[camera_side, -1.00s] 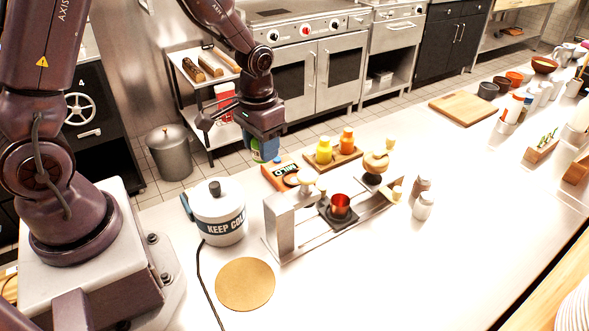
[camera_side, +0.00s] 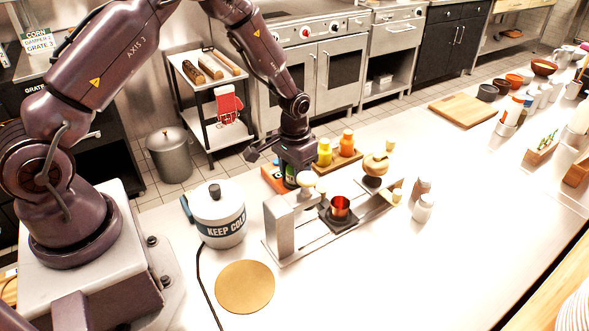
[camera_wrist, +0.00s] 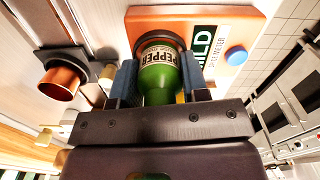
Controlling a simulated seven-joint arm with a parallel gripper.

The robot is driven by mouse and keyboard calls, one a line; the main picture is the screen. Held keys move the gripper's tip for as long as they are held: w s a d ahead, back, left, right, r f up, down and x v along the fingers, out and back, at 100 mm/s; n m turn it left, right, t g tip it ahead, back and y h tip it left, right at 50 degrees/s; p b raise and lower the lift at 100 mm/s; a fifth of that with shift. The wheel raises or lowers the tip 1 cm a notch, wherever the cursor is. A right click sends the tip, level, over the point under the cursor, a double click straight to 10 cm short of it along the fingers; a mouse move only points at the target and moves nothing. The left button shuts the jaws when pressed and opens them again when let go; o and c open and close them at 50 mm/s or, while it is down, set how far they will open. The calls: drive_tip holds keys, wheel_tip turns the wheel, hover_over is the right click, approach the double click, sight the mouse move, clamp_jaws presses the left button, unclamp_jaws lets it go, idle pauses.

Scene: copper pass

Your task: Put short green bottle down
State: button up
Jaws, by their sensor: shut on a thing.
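The short green bottle (camera_wrist: 158,82) has a pale label reading PEPPER. My gripper (camera_wrist: 161,74) is shut on it, with one dark blue finger on each side. In the wrist view the bottle's far end is at the dark round spot on the orange block (camera_wrist: 208,20), which has a MILD label and a blue button. In the side view my gripper (camera_side: 293,166) is low over this orange block (camera_side: 273,178) and hides much of it. Only a little of the bottle (camera_side: 290,181) shows there. I cannot tell whether it touches the block.
A metal frame with a copper cup (camera_side: 340,206) stands just in front. A white KEEP COLD pot (camera_side: 217,213) is to the left. Yellow and orange bottles (camera_side: 346,143) on a wooden board are close on the right. A round cork mat (camera_side: 245,287) lies in front.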

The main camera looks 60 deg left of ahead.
drive_tip(key=o, duration=0.3)
drive_tip(key=shift+f, duration=0.15)
drive_tip(key=o, duration=0.5)
drive_tip(key=shift+c, duration=0.2)
wheel_tip(320, 180, up, 13)
drive_tip(key=s+d+r+m+t, duration=0.1)
drive_tip(key=s+d+r+t, duration=0.1)
drive_tip(key=s+r, duration=0.6)
drive_tip(key=s+d+r+t, duration=0.25)
drive_tip(key=s+r, duration=0.35)
drive_tip(key=r, duration=0.3)
drive_tip(key=s+d+r+t, duration=0.1)
drive_tip(key=s, duration=0.7)
drive_tip(key=shift+d+r+m, duration=0.15)
drive_tip(key=shift+d+m, duration=0.2)
drive_tip(key=shift+m, duration=0.05)
